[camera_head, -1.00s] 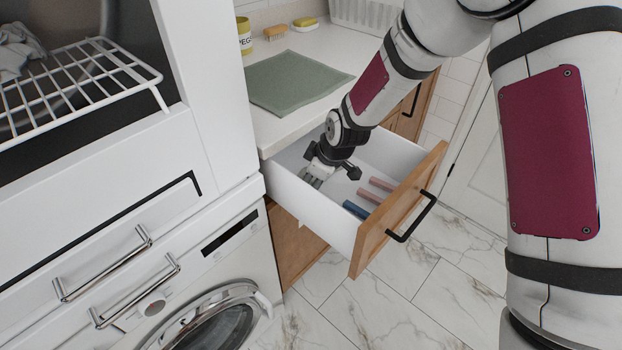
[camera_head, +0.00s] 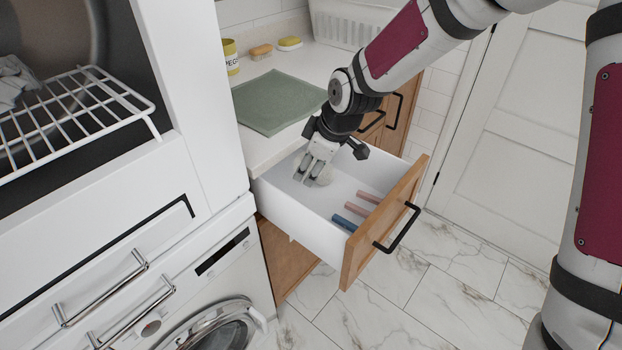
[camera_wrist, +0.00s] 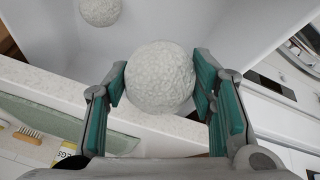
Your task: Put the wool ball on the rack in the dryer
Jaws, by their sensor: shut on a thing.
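A pale, rough-textured wool ball (camera_wrist: 160,77) sits between the fingers of my gripper (camera_wrist: 161,84), which is shut on it. In the head view my gripper (camera_head: 311,174) points down over the open drawer (camera_head: 310,222), near its back left. A second, similar ball (camera_wrist: 100,11) lies inside the drawer in the wrist view. The white wire rack (camera_head: 80,143) is at the left of the head view, inside the open dryer (camera_head: 100,185). A crumpled grey cloth (camera_head: 14,80) lies on the rack's far left part.
Blue and pink rolled items (camera_head: 344,222) lie in the drawer's front. The counter (camera_head: 255,150) above holds a green mat (camera_head: 275,100), a yellow tin (camera_head: 231,58), a brush (camera_head: 261,52) and a sponge (camera_head: 289,43). A washing machine (camera_head: 230,265) stands beneath the dryer.

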